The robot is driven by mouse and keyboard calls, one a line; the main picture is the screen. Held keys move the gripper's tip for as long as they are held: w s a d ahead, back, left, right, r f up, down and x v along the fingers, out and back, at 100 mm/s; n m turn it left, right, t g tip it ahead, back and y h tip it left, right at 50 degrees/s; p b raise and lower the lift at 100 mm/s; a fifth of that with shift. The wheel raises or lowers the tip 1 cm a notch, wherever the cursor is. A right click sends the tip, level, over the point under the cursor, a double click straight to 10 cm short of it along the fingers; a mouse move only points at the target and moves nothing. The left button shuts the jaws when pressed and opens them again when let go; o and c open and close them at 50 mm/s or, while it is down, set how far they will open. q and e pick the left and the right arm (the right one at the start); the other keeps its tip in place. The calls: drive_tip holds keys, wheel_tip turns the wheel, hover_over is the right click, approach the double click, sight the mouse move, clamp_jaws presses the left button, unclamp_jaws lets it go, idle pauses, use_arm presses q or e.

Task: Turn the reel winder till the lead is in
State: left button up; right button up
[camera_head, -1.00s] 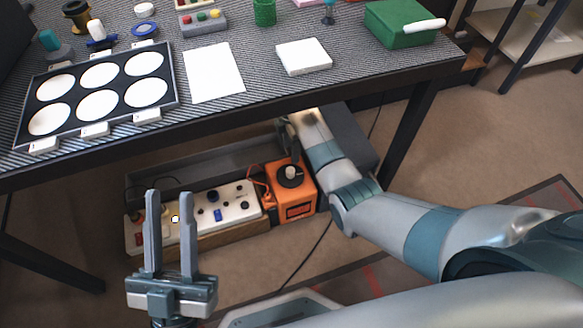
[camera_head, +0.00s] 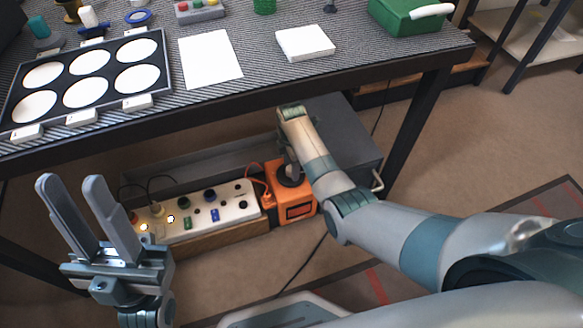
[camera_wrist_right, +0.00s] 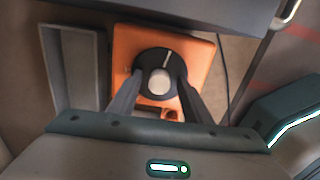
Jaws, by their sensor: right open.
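The reel winder is an orange box (camera_head: 297,212) with a round black knob on the floor under the table. In the right wrist view the knob (camera_wrist_right: 157,62) shows a white mark and a pale centre cap. My right gripper (camera_wrist_right: 157,88) is open, with its fingers on either side of the knob; I cannot tell whether they touch it. In the head view my right arm partly hides the knob. An orange lead (camera_head: 258,180) loops between the box and the white power strip (camera_head: 235,208). My left gripper (camera_head: 70,182) is open and empty, left of the strip.
The table edge (camera_head: 250,92) overhangs the strip and winder. A grey box (camera_head: 345,140) stands behind my right arm. A grey trough (camera_head: 200,162) lies behind the strip. The strip carries plugs and two lit spots. A black cable crosses the floor.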

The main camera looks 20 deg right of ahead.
drive_tip(key=c, duration=1.1)
